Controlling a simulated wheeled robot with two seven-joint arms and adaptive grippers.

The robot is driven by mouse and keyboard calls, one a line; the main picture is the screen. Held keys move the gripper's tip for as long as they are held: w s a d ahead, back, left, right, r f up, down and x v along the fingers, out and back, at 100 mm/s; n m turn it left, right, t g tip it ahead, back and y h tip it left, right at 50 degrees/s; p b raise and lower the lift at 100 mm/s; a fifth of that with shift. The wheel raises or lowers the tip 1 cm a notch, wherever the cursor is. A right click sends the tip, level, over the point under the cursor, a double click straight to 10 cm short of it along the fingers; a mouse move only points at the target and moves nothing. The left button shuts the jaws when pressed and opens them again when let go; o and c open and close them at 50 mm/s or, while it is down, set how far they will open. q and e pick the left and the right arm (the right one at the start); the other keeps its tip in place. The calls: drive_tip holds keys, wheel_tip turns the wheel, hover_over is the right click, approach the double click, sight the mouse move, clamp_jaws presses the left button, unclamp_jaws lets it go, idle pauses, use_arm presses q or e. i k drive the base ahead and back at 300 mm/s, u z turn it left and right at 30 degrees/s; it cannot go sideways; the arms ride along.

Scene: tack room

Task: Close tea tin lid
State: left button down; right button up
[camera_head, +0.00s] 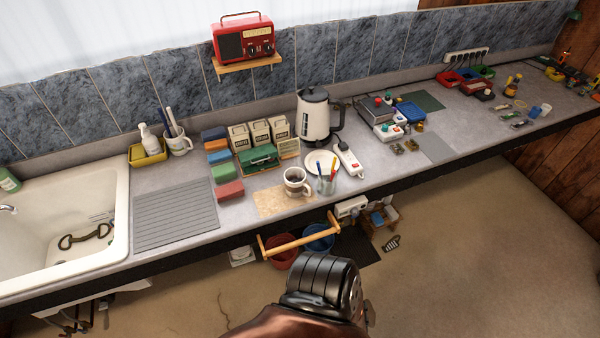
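A dark green tin (259,157) stands on the grey worktop (185,178), in front of three cream, labelled canisters (260,133). I take it to be the tea tin, but no lettering on it can be read. It is too small to tell how its lid stands. Neither my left gripper nor my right gripper is in view, and nothing is seen touching the tin.
Coloured boxes (229,190) stand left of the tin. A mug (296,182), a white plate (317,158) and a kettle (314,118) are to the right. A wooden rail (298,240) runs before the worktop edge. The ribbed draining area (174,215) is clear.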

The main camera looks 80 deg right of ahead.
sight(265, 152)
drive_tip(key=k, duration=0.5)
drive_tip(key=z, duration=1.7)
drive_tip(key=i, duration=0.5)
drive_tip(key=z, duration=0.1)
